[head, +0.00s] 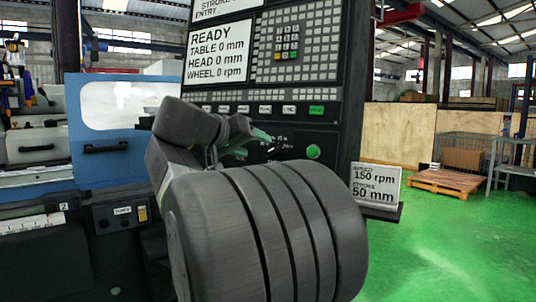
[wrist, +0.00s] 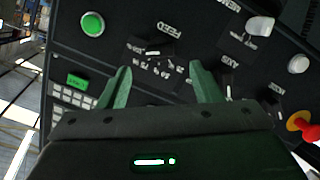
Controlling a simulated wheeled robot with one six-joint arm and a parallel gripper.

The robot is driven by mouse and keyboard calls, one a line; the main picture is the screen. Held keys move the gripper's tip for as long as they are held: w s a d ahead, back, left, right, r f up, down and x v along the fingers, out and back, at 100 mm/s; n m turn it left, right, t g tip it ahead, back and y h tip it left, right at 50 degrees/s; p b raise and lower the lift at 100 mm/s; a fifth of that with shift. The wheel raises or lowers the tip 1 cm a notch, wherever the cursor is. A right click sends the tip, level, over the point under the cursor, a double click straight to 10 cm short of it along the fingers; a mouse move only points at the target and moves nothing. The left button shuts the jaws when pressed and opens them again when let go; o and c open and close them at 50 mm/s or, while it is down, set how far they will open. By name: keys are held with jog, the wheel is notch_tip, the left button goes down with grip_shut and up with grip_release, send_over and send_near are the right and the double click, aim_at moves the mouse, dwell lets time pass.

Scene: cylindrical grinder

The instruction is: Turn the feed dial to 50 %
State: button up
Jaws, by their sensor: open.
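The feed dial (wrist: 152,56) is a dark knob on the black control panel, under the FEED label, which appears upside down in the wrist view. White scale marks surround it, but its setting is too small to read. My gripper (wrist: 160,76) is open. Its two green fingers appear on either side of the dial in the wrist view, with nothing between them but panel and dial. I cannot tell how far the fingertips are from the panel. In the head view my gripper (head: 238,143) is in front of the lower panel, and my arm hides the dial.
A green button (wrist: 92,23) sits beside the dial, also visible in the head view (head: 313,151). The screen (head: 219,54) reads READY. A sign (head: 376,187) reads 150 rpm, 50 mm.

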aim_at(268, 150)
jog(key=x, duration=0.7)
jog(key=shift+w+b, duration=0.15)
jog(key=shift+b, duration=0.15)
jog(key=c, duration=1)
